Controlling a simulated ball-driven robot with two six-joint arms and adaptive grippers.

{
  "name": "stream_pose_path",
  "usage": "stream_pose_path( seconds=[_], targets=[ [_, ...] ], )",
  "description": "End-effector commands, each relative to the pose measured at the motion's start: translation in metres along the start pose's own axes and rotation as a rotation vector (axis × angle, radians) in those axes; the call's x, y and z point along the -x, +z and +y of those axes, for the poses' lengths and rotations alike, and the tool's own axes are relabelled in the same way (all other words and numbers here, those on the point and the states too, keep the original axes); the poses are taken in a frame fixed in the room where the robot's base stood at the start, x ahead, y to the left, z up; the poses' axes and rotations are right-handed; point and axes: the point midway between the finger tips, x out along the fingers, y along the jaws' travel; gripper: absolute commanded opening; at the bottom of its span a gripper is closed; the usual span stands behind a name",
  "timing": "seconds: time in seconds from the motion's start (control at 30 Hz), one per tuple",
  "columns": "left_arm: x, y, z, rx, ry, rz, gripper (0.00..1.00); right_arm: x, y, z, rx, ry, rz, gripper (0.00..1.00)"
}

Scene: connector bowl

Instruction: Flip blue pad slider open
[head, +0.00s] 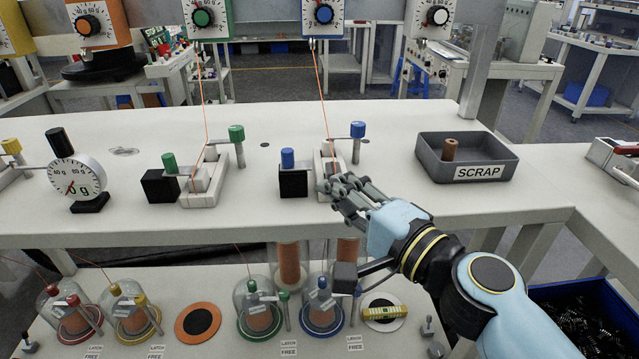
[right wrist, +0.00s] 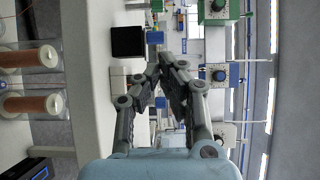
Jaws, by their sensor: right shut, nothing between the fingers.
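The blue pad unit stands on the upper bench in the head view. It has a pale pad block (head: 328,165) with an orange thread running down to it, a blue knob (head: 358,130) on a post with a thin rod, and a black block (head: 293,183) with a blue cap (head: 288,158). My right gripper (head: 335,183) is shut and empty at the near side of the pad block, hiding its lower part. I cannot tell if it touches. In the right wrist view the gripper fingers (right wrist: 168,62) converge beside the black block (right wrist: 128,41). My left gripper is not in view.
A green-knobbed unit (head: 205,185) and a round gauge (head: 76,178) stand to the left. A grey SCRAP tray (head: 480,172) holding a brown spool is to the right. Covered spools stand on the lower shelf (head: 215,350).

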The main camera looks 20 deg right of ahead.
Motion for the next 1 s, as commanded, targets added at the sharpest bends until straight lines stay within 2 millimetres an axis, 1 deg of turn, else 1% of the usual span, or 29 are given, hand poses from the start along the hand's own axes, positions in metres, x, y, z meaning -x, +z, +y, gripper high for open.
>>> stream_pose_path(
  seconds=[0.03,0.1,0.13,0.2,0.3,0.5,0.6,0.83,0.9,0.97,1.0],
  targets=[
    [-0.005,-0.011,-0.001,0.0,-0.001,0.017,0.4,0.01,0.0,0.004,0.001,0.003,-0.001,0.0],
    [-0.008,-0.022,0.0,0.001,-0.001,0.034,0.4,0.021,0.0,0.003,0.001,0.003,-0.001,0.0],
    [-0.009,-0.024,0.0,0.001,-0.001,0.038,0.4,0.025,0.0,0.003,0.001,0.003,-0.001,0.0],
    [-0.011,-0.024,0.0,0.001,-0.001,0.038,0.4,0.032,0.0,0.003,0.001,0.002,-0.001,0.0],
    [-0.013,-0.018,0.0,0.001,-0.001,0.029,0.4,0.038,0.0,0.001,0.0,0.001,-0.001,0.0],
    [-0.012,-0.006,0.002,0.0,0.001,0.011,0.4,0.041,0.0,0.0,0.0,0.0,-0.001,0.0],
    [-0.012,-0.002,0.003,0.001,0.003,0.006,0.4,0.04,0.0,0.0,0.0,0.0,-0.001,0.0],
    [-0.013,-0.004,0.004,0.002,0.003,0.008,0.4,0.04,0.0,0.0,0.0,0.0,0.0,0.0],
    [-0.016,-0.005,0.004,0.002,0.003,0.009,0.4,0.037,-0.002,0.001,0.007,-0.007,-0.002,0.0],
    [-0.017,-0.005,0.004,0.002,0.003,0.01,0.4,0.036,-0.003,0.016,0.006,0.021,-0.003,0.0],
    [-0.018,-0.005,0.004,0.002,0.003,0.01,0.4,0.036,-0.004,0.032,0.015,0.051,-0.004,0.0]
  ],
)
